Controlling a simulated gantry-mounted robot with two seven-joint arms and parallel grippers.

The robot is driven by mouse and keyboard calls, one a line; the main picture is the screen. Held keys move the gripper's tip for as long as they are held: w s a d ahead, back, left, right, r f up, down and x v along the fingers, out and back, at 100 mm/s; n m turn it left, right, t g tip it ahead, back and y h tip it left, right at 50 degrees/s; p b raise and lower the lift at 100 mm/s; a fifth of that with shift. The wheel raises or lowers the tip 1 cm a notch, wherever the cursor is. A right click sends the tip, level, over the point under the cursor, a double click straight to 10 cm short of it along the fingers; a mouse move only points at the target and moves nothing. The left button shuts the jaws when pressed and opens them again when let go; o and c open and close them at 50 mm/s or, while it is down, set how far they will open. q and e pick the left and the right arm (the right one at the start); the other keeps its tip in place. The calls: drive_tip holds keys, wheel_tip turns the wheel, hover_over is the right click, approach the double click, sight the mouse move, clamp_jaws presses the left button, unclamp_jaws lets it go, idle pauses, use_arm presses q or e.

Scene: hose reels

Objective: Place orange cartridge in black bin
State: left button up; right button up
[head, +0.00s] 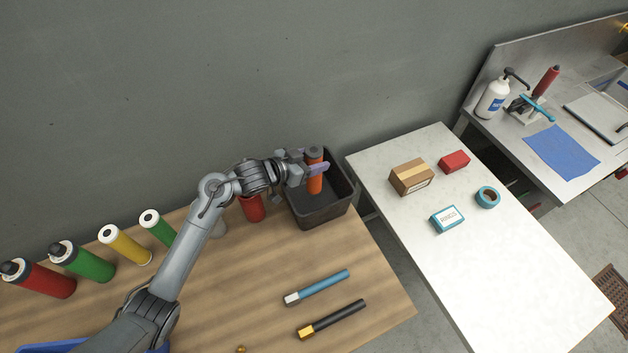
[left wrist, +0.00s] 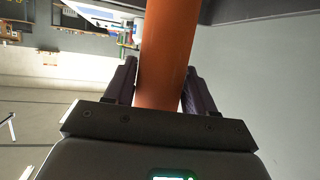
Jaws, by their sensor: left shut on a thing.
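The orange cartridge (head: 315,183) is upright in my left gripper (head: 316,168), over the opening of the black bin (head: 322,215). My left gripper is shut on it, and its lower part shows against the bin's inside. I cannot tell whether it touches the bin floor. In the left wrist view the orange cartridge (left wrist: 166,60) stands between the two dark fingers of my left gripper (left wrist: 163,85). The black bin sits at the back right of the wooden table (head: 240,300). My right gripper is not in view.
A red cylinder (head: 251,207) stands left of the bin, partly behind my arm. Red, green and yellow cartridges (head: 125,245) stand at the table's left. A blue tool (head: 318,287) and a black tool (head: 331,320) lie in front. A white table (head: 480,265) with small boxes is at right.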

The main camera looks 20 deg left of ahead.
use_arm(q)
drive_tip(key=shift+f, duration=3.1)
drive_tip(key=o, duration=1.4)
